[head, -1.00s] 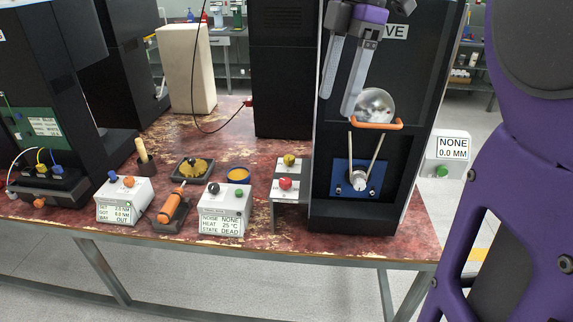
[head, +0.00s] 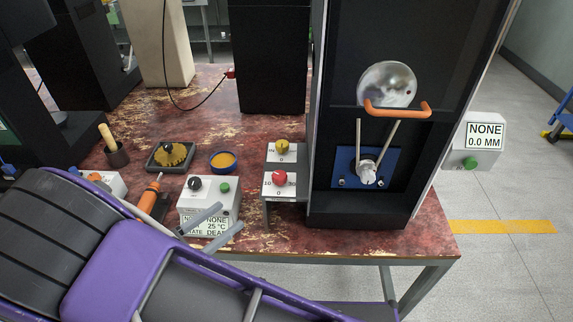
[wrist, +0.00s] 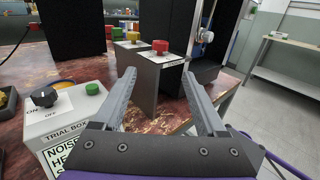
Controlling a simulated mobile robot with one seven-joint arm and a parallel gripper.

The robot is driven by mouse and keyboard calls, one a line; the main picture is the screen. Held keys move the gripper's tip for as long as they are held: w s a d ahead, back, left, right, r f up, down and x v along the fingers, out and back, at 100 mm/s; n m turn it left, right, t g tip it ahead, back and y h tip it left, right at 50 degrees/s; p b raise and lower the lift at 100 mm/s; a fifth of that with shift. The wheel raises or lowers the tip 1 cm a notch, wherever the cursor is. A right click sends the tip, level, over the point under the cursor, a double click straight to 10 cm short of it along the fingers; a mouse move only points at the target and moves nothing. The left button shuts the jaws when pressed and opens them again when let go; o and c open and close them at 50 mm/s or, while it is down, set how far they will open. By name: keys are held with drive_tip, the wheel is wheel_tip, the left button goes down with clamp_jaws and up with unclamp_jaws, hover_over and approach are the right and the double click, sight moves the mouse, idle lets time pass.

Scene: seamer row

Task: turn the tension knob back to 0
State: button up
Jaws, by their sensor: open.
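A red knob (head: 279,178) sits on the lower, front level of a grey stepped stand (head: 265,213), with small numbers and a 0 printed by it. A yellow knob (head: 282,147) is on the level behind, also by a 0. I cannot read which is the tension knob, nor where either points. My gripper (head: 231,215) is open and empty, in front of and left of the stand, touching neither knob. In the wrist view the red knob (wrist: 160,46) shows beyond and between the open fingers, with the yellow knob (wrist: 133,35) behind it.
A trial box (head: 208,203) with a black knob and green button stands just left of the stand, close to my fingers. The tall black machine (head: 340,215) with an orange handle (head: 398,111) rises close on the right. The table's front edge is near.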

sight(274, 182)
drive_tip(key=x, duration=1.7)
drive_tip(key=shift+d, duration=0.15)
clamp_jaws()
